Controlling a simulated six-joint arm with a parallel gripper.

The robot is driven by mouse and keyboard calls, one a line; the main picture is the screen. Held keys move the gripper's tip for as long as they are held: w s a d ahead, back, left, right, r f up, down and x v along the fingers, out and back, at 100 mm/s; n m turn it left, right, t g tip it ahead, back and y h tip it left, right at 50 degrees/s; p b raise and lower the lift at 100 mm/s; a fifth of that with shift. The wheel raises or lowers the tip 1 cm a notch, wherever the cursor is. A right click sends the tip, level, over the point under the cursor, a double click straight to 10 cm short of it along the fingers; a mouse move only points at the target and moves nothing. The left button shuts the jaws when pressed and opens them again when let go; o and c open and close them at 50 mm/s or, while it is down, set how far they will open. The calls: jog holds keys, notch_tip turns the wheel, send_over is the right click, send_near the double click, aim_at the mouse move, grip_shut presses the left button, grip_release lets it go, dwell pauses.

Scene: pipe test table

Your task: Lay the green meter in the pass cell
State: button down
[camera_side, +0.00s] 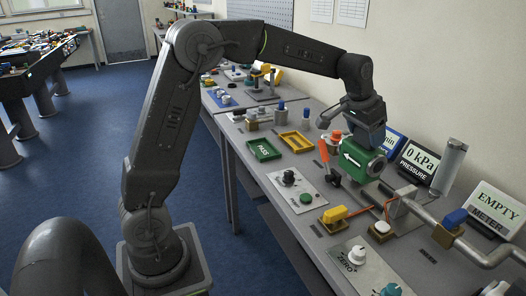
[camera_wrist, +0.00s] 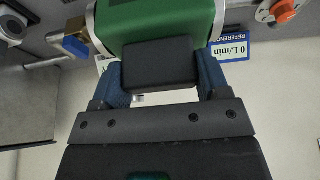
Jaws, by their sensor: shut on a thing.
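The green meter (camera_side: 357,161) hangs in my gripper (camera_side: 366,142) above the table, its white arrow pointing left in the side view. In the wrist view my gripper (camera_wrist: 163,78) is shut, its blue finger pads on either side of the meter's dark block; the green body (camera_wrist: 155,22) shows beyond. The pass cell (camera_side: 264,150) is a small green tray marked PASS, to the left of the held meter, and looks empty. My gripper is not over it.
A yellow tray (camera_side: 296,142) sits right of the pass cell. A red-handled lever (camera_side: 324,153) stands between the trays and the meter. Displays, including an EMPTY sign (camera_side: 493,209), line the wall.

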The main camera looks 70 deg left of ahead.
notch_tip(320, 180, up, 6)
jog(key=shift+f, duration=0.15)
jog(key=w+a, duration=0.1)
jog(key=a, duration=1.8)
jog(key=s+a, duration=0.5)
jog(key=a, duration=0.7)
jog(key=s+a, duration=0.5)
jog(key=a, duration=0.6)
notch_tip(320, 180, down, 19)
jog(key=shift+w, duration=0.25)
jog(key=shift+f, duration=0.15)
jog(key=shift+c, duration=0.6)
grip_release()
jog(key=shift+f, duration=0.2)
